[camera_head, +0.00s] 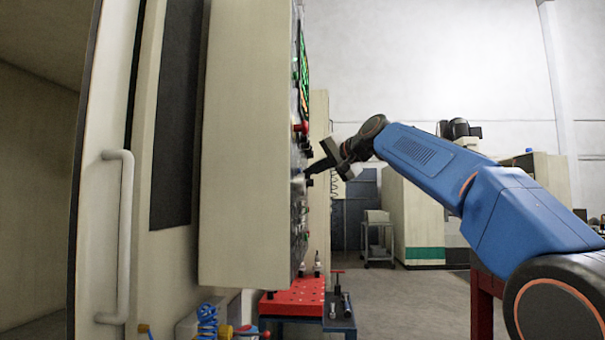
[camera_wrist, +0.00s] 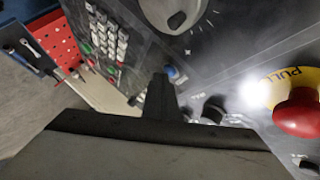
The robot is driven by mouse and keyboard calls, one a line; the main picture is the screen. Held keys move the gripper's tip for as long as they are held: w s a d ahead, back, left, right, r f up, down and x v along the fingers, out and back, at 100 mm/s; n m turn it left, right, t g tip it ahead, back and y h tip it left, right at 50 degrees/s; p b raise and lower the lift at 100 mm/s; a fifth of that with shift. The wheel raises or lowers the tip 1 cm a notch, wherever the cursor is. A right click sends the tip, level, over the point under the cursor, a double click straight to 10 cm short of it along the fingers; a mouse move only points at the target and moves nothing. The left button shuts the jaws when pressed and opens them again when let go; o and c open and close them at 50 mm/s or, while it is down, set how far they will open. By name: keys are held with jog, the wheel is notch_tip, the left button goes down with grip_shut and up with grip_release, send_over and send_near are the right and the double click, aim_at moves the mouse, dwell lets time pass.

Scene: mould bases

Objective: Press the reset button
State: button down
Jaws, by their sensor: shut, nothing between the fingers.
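The control panel of the machine is seen edge-on in the head view (camera_head: 299,150) and close up in the wrist view (camera_wrist: 225,55). My gripper (camera_head: 311,171) is shut and empty, its tip at or very near the panel face. In the wrist view my gripper (camera_wrist: 160,82) points at the panel just beside a blue button (camera_wrist: 176,74). I cannot tell whether the tip touches it. No label reading reset is legible, so I cannot be sure which button it is.
A red emergency stop (camera_wrist: 298,112) on a yellow ring sticks out at the right in the wrist view. A black knob (camera_wrist: 213,110) and a large grey dial (camera_wrist: 173,12) are nearby. A keypad (camera_wrist: 106,38) is at upper left.

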jog(key=shift+d, duration=0.8)
jog(key=shift+d, duration=0.1)
jog(key=d, duration=0.4)
jog(key=shift+s+d, duration=0.1)
jog(key=shift+d, duration=0.3)
dwell(0.6)
